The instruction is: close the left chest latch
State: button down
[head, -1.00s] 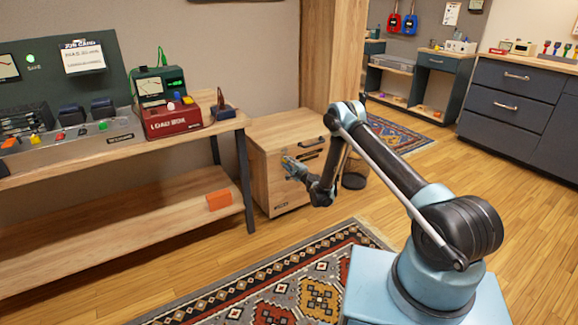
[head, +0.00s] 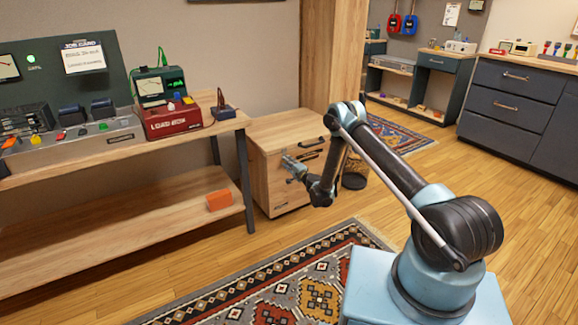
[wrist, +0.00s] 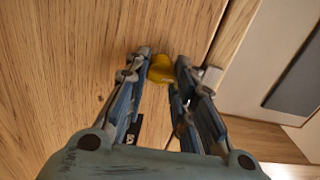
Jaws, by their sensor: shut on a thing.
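The wooden chest (head: 262,178) stands on the floor just right of the workbench. My gripper (head: 287,162) is at the upper part of the chest's front face. In the wrist view my gripper (wrist: 163,70) has its two fingertips on either side of a small yellow piece (wrist: 161,69) and is shut on it. The yellow piece lies against the wood beside a seam and appears to be the left latch; its lower part is hidden between the fingers. In the head view my gripper covers that spot, so the latch's angle cannot be told.
The workbench (head: 235,121) carries a red device (head: 172,121) and has an orange block (head: 219,200) on its lower shelf. A dark bin (head: 355,180) stands right of the chest. A patterned rug (head: 290,285) lies in front, with bare floor around it.

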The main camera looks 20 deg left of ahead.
jog(key=shift+a, duration=0.1)
jog(key=c, duration=1.3)
grip_release()
jog(key=shift+f, duration=0.1)
